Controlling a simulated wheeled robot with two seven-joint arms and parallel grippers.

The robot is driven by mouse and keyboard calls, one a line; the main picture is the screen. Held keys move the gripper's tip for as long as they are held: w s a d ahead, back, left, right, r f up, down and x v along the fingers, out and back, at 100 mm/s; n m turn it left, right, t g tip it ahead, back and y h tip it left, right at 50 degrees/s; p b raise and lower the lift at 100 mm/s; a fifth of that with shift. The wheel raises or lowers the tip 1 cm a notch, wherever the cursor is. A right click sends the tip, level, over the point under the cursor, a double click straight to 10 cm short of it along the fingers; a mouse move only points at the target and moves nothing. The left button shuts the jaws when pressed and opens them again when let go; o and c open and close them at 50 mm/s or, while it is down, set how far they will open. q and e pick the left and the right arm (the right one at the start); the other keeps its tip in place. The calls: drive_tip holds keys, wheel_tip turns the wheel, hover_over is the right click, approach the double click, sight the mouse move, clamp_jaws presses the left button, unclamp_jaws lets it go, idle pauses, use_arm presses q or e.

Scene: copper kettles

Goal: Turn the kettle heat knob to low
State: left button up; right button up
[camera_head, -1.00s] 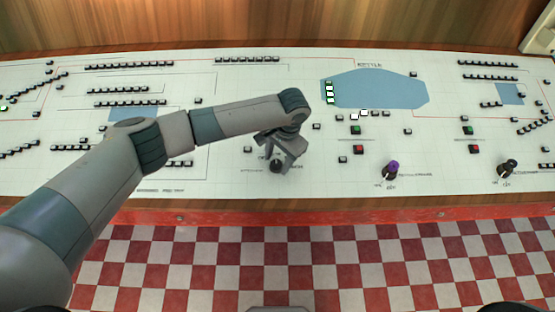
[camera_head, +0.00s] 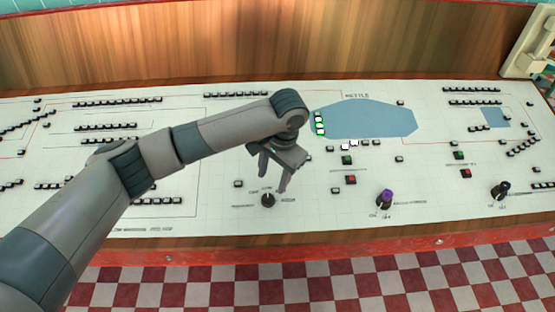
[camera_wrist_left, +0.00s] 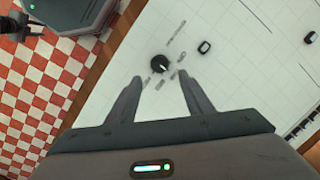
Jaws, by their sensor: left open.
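A round black knob (camera_head: 268,199) stands on the white panel near its front edge, below my left gripper (camera_head: 273,179). Small printed labels sit around it, too small to read. In the left wrist view the same knob (camera_wrist_left: 160,63) shows just beyond the tips of my open left gripper (camera_wrist_left: 160,78), roughly midway between them. The fingers appear apart from the knob and hold nothing. The knob's exact pointing is hard to tell. A large blue kettle shape (camera_head: 365,118) is printed on the panel to the right. My right gripper is not in view.
A purple knob (camera_head: 385,198) and another black knob (camera_head: 501,190) stand farther right. Red and green buttons (camera_head: 350,180) and rows of small black switches (camera_head: 110,127) cover the panel. Wooden boards (camera_head: 250,45) rise behind it. A checkered floor (camera_head: 300,285) lies in front.

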use_arm(q)
wheel_tip(320, 180, up, 9)
drive_tip(key=d+b, duration=0.1)
drive_tip(key=b, duration=0.1)
drive_tip(key=shift+s+d+f, duration=0.15)
drive_tip(key=shift+s+f, duration=0.05)
drive_tip(key=shift+s, duration=0.05)
idle(0.3)
